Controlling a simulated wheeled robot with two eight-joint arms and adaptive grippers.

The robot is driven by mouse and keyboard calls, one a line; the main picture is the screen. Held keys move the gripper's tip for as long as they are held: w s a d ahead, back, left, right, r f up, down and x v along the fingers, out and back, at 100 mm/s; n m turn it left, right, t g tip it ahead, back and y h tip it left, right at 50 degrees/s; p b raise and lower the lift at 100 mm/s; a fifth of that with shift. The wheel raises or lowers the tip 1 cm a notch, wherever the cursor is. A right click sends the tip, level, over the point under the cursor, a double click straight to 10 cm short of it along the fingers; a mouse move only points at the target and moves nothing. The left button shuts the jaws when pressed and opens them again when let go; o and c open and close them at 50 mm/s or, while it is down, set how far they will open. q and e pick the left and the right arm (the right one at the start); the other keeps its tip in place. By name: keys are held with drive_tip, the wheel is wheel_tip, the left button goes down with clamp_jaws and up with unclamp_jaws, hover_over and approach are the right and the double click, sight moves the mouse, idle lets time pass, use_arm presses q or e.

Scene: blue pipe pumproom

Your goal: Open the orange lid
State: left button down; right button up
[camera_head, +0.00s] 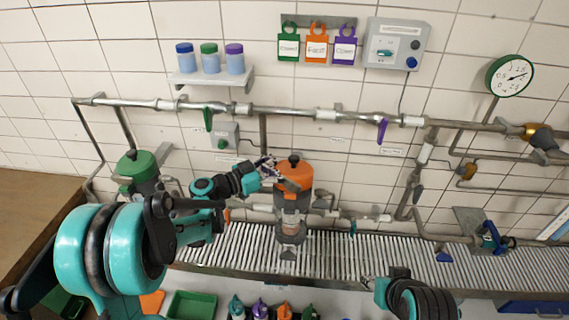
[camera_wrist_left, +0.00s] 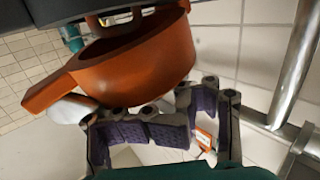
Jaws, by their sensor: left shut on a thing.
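The orange lid (camera_head: 297,174) sits on top of a clear-and-metal canister (camera_head: 291,222) in the middle of the head view, with a dark knob on top. In the left wrist view the lid (camera_wrist_left: 130,62) is large, tilted in the picture, with an orange tab reaching to the left. My left gripper (camera_head: 272,172) is at the lid's left side, its purple-padded fingers (camera_wrist_left: 188,128) close beneath the lid's rim in the wrist view. It is shut on the lid, though the exact contact is partly hidden.
A green-topped canister (camera_head: 137,172) stands to the left. Pipes with a green handle (camera_head: 208,119) and purple handle (camera_head: 382,129) run along the tiled wall behind. A ribbed grating (camera_head: 350,254) lies below. A green tray (camera_head: 192,305) and several small bottles are at the front.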

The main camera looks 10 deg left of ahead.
sight(297, 157)
use_arm(q)
drive_tip(key=shift+w+d+r+n+g+p, duration=0.2)
drive_tip(key=shift+d+r+n+g+p, duration=0.35)
drive_tip(key=shift+d+r+p, duration=0.35)
drive_tip(key=shift+s+d+r+n+g+y+p, duration=0.15)
drive_tip(key=shift+d+r+n+g+y+p, duration=0.25)
drive_tip(key=shift+d+r, duration=0.3)
drive_tip(key=w, duration=0.1)
drive_tip(key=w+n, duration=0.1)
drive_tip(key=g, duration=0.1)
drive_tip(key=shift+w+a+f, duration=0.25)
drive_tip(key=shift+w+f, duration=0.05)
drive_tip(key=shift+w, duration=0.1)
drive_tip(key=shift+a, duration=0.2)
drive_tip(key=shift+s+d+r, duration=0.1)
drive_tip(key=shift+s, duration=0.15)
drive_tip(key=shift+w+y, duration=0.15)
drive_tip(key=shift+y, duration=0.15)
use_arm(e)
drive_tip(key=r, duration=0.1)
drive_tip(key=d+r, duration=0.1)
drive_tip(key=r, duration=0.1)
drive_tip(key=shift+s+d+r, duration=0.15)
drive_tip(key=shift+s, duration=0.25)
